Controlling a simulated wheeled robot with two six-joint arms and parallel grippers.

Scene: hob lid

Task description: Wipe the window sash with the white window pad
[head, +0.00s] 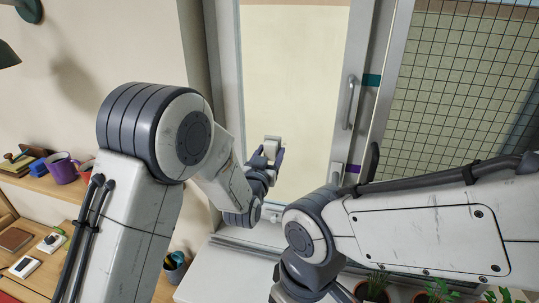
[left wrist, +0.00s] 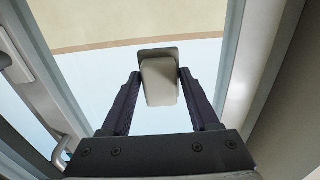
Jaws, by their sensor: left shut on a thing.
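The window sash (head: 295,90) stands upright in the middle of the head view, with a grey frame and a pale pane; its frame also shows in the left wrist view (left wrist: 237,60). My left gripper (head: 268,157) is in front of the lower part of the pane, shut on the white window pad (head: 271,146). In the left wrist view my left gripper (left wrist: 157,95) has its dark fingers on both sides of the pad (left wrist: 159,82). I cannot tell whether the pad touches the pane. My right arm comes in from the right; its gripper is out of view.
A vertical handle (head: 349,102) is on the sash's right side. A mesh screen (head: 455,85) stands to the right. A white sill (head: 225,275) and several potted plants (head: 437,291) are below. A shelf at left holds a purple mug (head: 62,168).

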